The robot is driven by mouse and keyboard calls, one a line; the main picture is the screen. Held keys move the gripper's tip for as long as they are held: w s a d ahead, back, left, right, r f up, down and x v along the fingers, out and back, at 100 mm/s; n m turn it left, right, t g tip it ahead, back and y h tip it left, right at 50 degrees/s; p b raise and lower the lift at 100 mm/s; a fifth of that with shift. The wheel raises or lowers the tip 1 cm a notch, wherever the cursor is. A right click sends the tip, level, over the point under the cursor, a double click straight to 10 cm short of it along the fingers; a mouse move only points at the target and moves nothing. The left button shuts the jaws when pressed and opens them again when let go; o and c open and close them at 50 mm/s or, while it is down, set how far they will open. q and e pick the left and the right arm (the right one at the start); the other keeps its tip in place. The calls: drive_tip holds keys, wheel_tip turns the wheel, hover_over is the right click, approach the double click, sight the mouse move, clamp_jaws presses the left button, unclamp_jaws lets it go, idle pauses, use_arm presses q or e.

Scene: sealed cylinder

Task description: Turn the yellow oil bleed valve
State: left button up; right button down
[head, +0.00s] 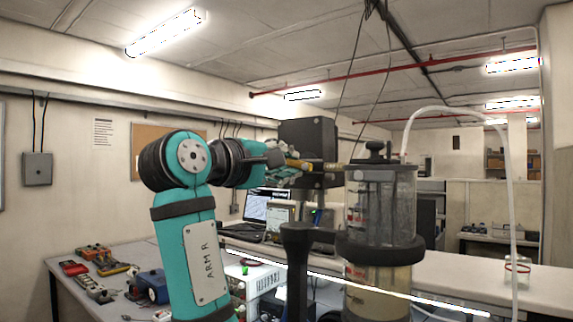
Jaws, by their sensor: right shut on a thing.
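The sealed cylinder (388,205) is a clear upright vessel with a dark cap, held in a black ring on a stand. My right gripper (296,168), on the teal arm marked ARM R, reaches in from the left and is shut on the valve. The fingers partly hide the valve, so its turn angle cannot be told. My left gripper is not in view.
A white hose (510,180) arches from the cylinder top to a small jar (517,270) at the right. A laptop (262,215) stands on the bench behind. Tools and meters (96,268) lie on the left table. Cables hang from the ceiling above the cylinder.

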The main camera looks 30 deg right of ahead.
drive_tip(key=shift+f+n+b, duration=0.3)
drive_tip(key=shift+n, duration=0.9)
drive_tip(key=c, duration=1.3)
unclamp_jaws()
drive_tip(key=shift+d+f, duration=0.1)
drive_tip(key=shift+d, duration=0.05)
drive_tip(key=v, duration=1.2)
drive_tip(key=shift+w, duration=0.15)
